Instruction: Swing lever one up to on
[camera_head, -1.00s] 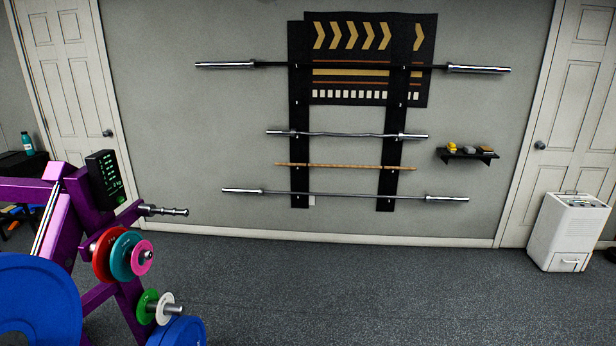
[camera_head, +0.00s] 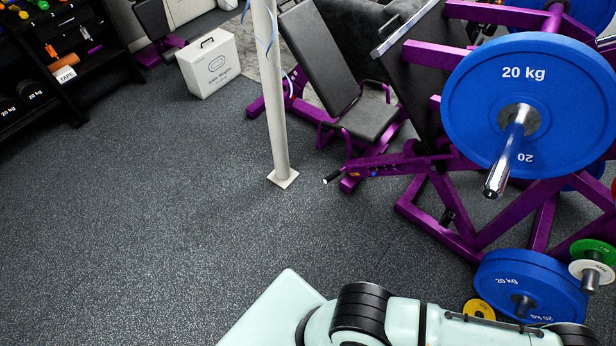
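No lever that I can identify as lever one shows in the head view. A purple arm with a black-tipped handle (camera_head: 333,176) sticks out low from the purple machine, but I cannot tell whether it is a task lever. Part of my own pale arm lies across the bottom edge. Neither of my grippers is in view.
A white post (camera_head: 275,110) stands upright mid-floor. Behind it are a purple bench (camera_head: 368,117) and a white case (camera_head: 208,65). A purple rack (camera_head: 465,225) with blue plates (camera_head: 541,88) fills the right. A dark shelf (camera_head: 75,60) stands at left. The left floor is clear.

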